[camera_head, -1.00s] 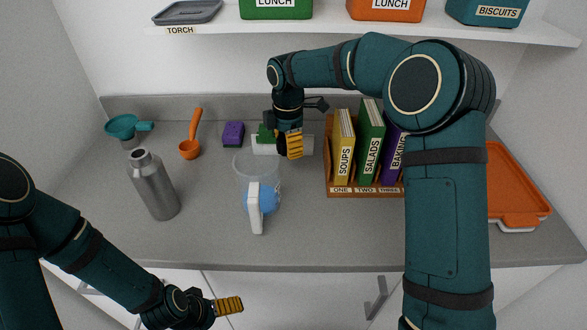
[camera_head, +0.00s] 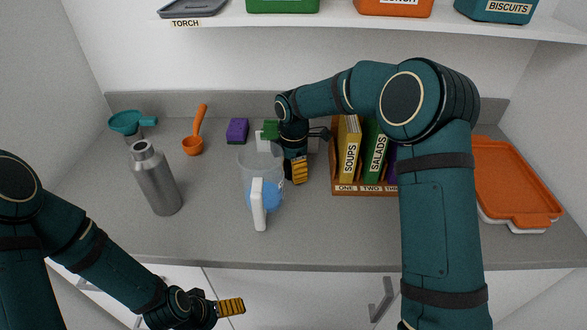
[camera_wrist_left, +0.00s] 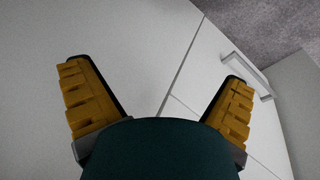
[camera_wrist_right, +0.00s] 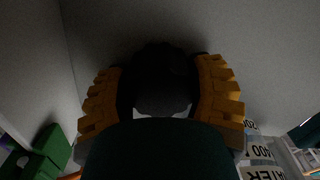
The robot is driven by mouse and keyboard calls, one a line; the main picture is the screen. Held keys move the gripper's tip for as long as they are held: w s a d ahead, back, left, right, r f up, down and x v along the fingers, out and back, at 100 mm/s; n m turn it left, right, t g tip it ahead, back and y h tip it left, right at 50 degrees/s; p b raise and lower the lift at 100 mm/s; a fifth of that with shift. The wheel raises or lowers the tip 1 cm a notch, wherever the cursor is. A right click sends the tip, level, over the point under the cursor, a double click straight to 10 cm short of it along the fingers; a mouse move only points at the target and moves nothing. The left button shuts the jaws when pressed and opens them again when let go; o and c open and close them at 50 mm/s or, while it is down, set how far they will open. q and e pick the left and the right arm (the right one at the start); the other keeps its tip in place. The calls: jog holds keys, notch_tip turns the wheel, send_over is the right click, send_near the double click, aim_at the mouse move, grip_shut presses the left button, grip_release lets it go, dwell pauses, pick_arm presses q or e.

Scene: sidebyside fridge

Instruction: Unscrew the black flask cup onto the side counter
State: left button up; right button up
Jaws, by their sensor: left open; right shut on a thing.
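The silver metal flask (camera_head: 156,182) stands on the left part of the grey counter (camera_head: 210,240). Its narrow top is bare metal. My right gripper (camera_head: 299,172) is above the counter, beside the clear jug and left of the book rack. In the right wrist view a dark, rounded black cup (camera_wrist_right: 162,80) sits between the fingers, and the gripper is shut on it. The cup is mostly hidden by the gripper in the head view. My left gripper (camera_head: 231,307) is low in front of the counter edge, open and empty; both spread fingers show in the left wrist view (camera_wrist_left: 158,100).
A clear jug (camera_head: 259,205) with a white handle stands mid-counter. A book rack (camera_head: 345,190) and orange-lidded box (camera_head: 515,185) are right. A shelf (camera_head: 350,28) hangs above.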

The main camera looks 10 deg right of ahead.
jog(key=o, duration=1.3)
jog(key=shift+f, duration=0.15)
